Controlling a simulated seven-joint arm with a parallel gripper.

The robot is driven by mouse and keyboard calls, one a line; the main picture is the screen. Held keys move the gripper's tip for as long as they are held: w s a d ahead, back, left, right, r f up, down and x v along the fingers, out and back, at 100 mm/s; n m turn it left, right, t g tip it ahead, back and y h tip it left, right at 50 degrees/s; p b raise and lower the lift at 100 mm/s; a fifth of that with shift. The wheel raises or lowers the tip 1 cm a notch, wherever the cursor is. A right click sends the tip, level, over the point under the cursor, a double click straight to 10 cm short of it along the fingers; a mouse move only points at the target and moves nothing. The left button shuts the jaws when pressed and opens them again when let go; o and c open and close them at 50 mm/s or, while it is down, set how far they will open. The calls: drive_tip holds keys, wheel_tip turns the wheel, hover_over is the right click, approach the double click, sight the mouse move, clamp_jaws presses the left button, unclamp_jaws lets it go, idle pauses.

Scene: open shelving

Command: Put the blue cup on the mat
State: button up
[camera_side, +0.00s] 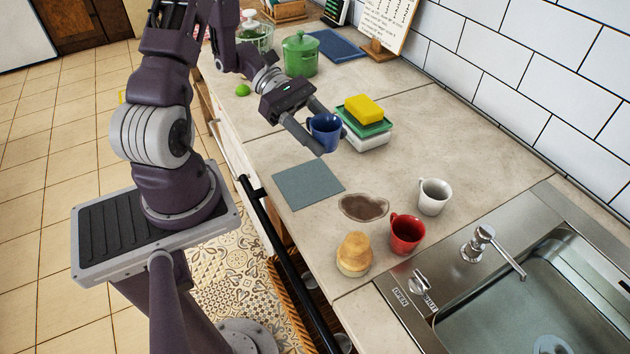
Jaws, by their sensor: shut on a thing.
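The blue cup (328,133) is between the two fingers of my gripper (325,132), which is shut on it. The near finger covers part of the cup's lower left side. The cup is upright or close to it; whether its base touches the counter I cannot tell. The grey-blue mat (308,185) lies flat on the counter near its front edge, bare, nearer the camera than the cup and a little to its left in the picture.
A yellow sponge (364,108) on a green and white stack (369,132) stands just right of the cup. A green pot (300,54) stands behind.

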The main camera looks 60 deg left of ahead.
sight(318, 177)
drive_tip(key=shift+t, duration=0.3)
drive_tip(key=f, duration=0.6)
drive_tip(key=a+f, duration=0.1)
drive_tip(key=f, duration=0.3)
drive_tip(key=shift+s, duration=0.25)
drive_tip(key=o, duration=1.4)
drive_tip(key=shift+f, duration=0.1)
